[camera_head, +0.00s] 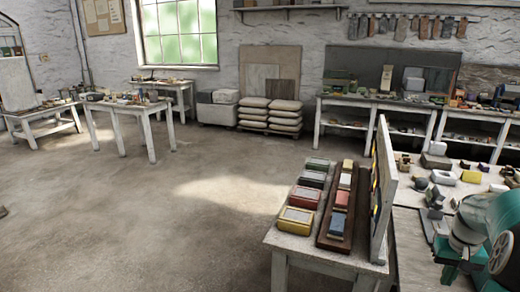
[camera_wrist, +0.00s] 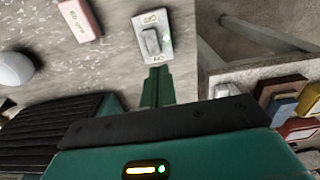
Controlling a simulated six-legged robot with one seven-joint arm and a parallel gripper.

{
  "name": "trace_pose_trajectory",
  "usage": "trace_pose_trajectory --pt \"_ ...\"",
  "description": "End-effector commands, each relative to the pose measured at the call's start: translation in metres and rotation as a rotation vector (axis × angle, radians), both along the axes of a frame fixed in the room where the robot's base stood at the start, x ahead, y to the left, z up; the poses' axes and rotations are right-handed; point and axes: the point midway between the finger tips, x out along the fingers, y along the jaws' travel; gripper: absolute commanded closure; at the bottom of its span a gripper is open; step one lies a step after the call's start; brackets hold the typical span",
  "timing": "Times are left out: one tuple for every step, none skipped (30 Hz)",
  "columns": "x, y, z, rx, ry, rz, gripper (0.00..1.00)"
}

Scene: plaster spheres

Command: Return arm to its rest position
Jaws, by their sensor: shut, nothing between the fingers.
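My gripper (camera_wrist: 156,88) shows in the wrist view as green fingers pressed together with nothing between them. Its tips are just below a small grey-white block with dark markings (camera_wrist: 152,40) on a speckled surface; I cannot tell whether they touch it. My teal and white arm (camera_head: 493,228) reaches in at the right edge of the head view, over the right-hand worktable. The fingers cannot be made out in the head view.
In the wrist view, a pink block (camera_wrist: 80,19) and a white rounded object (camera_wrist: 15,68) lie at left. In the head view, a small table (camera_head: 280,250) holds coloured boxes and an upright panel (camera_head: 384,190), left of the cluttered worktable (camera_head: 408,200). Open floor (camera_head: 150,220) lies left.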

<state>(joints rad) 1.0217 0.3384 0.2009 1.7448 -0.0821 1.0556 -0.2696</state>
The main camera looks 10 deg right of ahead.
Motion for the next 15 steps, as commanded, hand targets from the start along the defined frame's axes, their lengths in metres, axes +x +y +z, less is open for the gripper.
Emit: trace_pose_trajectory --pt "0.007 0.015 0.010 -0.016 -0.007 0.022 1.00" --pt "0.011 0.026 0.016 -0.025 -0.012 0.035 1.00" --pt "0.017 0.042 0.025 -0.039 -0.020 0.054 1.00" --pt "0.020 0.055 0.032 -0.051 -0.025 0.070 1.00" --pt "0.024 0.069 0.039 -0.064 -0.034 0.086 1.00" --pt "0.027 0.089 0.049 -0.081 -0.046 0.109 1.00" --pt "0.029 0.104 0.056 -0.092 -0.056 0.124 1.00" --pt "0.030 0.119 0.062 -0.102 -0.066 0.140 1.00" --pt "0.030 0.138 0.070 -0.116 -0.080 0.161 1.00" --pt "0.030 0.153 0.076 -0.124 -0.092 0.177 1.00" --pt "0.030 0.167 0.081 -0.133 -0.105 0.191 1.00" --pt "0.028 0.185 0.088 -0.144 -0.124 0.212 1.00" --pt "0.026 0.199 0.092 -0.150 -0.137 0.228 1.00" --pt "0.023 0.213 0.096 -0.156 -0.151 0.242 1.00" --pt "0.019 0.230 0.101 -0.163 -0.171 0.262 1.00"
